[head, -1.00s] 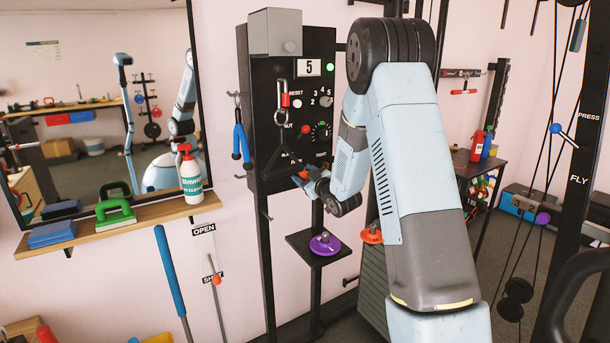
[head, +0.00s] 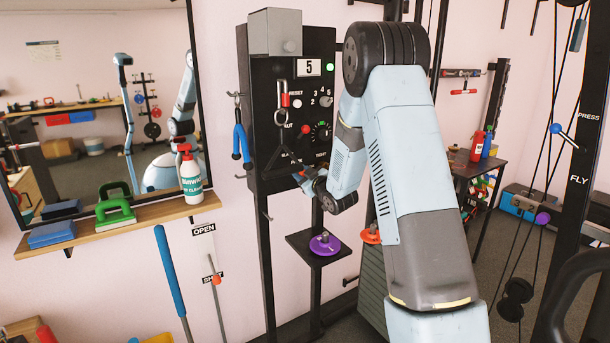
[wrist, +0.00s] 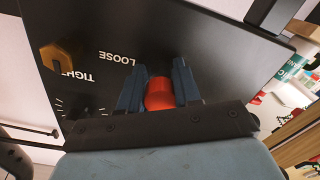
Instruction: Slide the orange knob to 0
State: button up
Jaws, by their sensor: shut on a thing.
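An orange-red knob (wrist: 159,94) sits between my gripper's two dark blue fingers in the wrist view. My gripper (wrist: 159,88) is shut on it, close in front of a black panel that shows upside down there. The words LOOSE and TIGHT, with small scale marks, are on the panel beside the fingers. In the head view my gripper (head: 304,177) is at the lower part of the black control panel (head: 262,95). The knob's track and the 0 mark cannot be made out; my gripper and arm cover that area.
A bronze hexagonal knob (wrist: 62,57) is on the panel near TIGHT. A strap handle (head: 283,125) hangs down the panel front, near my gripper. A purple disc (head: 324,244) lies on a small black shelf below. A blue-handled tool (head: 240,140) hangs at the panel's left.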

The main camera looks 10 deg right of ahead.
grip_shut()
jog(key=v, duration=0.2)
jog(key=shift+s+d, duration=0.1)
jog(key=shift+s, duration=0.2)
jog(key=shift+f, duration=0.1)
jog(key=o, duration=0.9)
grip_release()
